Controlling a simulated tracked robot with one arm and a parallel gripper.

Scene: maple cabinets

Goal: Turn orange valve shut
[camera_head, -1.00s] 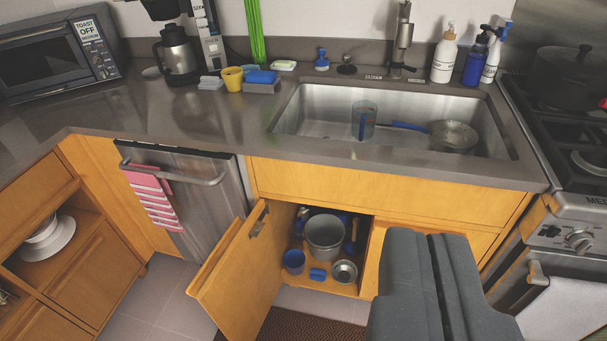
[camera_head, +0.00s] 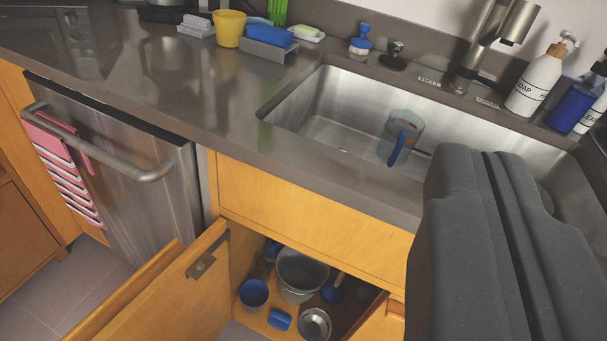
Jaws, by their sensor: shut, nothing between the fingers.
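I cannot make out an orange valve in this view. The cabinet under the sink stands open, its maple door (camera_head: 165,295) swung out to the left. Inside are a grey pot (camera_head: 300,273), a blue cup (camera_head: 253,293), a small blue item (camera_head: 280,320) and a metal bowl (camera_head: 314,324). The back of the cabinet is dark and mostly hidden. My gripper (camera_head: 488,160) is shut and empty at the right, in front of the counter edge and sink, and covers the right part of the cabinet front.
The sink (camera_head: 330,115) holds a clear cup (camera_head: 398,138) with a blue handle. The faucet (camera_head: 485,45) and soap bottles (camera_head: 540,78) stand behind it. A yellow cup (camera_head: 229,28) and sponges are on the counter (camera_head: 150,75). The dishwasher handle (camera_head: 95,145) sticks out at left.

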